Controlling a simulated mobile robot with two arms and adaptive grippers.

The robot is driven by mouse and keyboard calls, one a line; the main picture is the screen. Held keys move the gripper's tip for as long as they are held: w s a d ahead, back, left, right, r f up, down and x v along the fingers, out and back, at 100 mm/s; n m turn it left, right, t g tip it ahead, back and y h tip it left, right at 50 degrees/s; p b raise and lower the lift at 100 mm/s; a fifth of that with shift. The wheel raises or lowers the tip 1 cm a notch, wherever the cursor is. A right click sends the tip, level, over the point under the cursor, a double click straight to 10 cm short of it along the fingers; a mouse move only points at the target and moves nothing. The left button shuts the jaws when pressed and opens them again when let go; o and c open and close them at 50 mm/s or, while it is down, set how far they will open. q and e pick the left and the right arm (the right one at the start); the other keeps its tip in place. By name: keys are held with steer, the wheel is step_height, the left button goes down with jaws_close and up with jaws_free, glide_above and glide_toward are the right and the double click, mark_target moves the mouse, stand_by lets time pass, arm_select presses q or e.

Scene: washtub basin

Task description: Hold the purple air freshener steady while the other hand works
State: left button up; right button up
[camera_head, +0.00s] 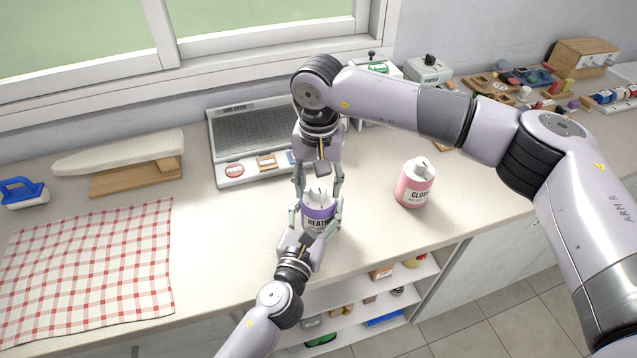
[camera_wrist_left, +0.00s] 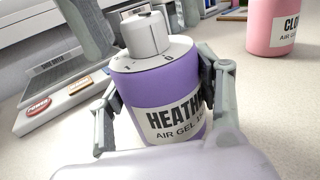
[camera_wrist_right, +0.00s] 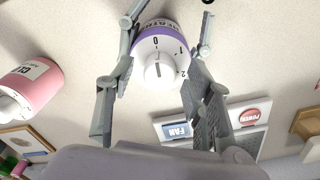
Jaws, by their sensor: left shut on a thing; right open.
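The purple air freshener (camera_head: 318,212) stands upright on the counter, with a white dial on top and a label reading "HEATH...". It also shows in the left wrist view (camera_wrist_left: 150,95) and the right wrist view (camera_wrist_right: 160,55). My left gripper (camera_head: 318,228) is shut on its body from the front, a finger on each side. My right gripper (camera_head: 318,180) comes down from above, open, its fingers on either side of the white dial (camera_wrist_right: 158,68). Whether the right fingers touch the dial cannot be told.
A pink air freshener (camera_head: 415,185) stands to the right. Behind is a grey panel unit (camera_head: 225,135) with labelled buttons. Trays of small items (camera_head: 515,85) fill the back right.

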steer(key=shift+f, duration=0.2)
jaws_close()
stand_by(0.6)
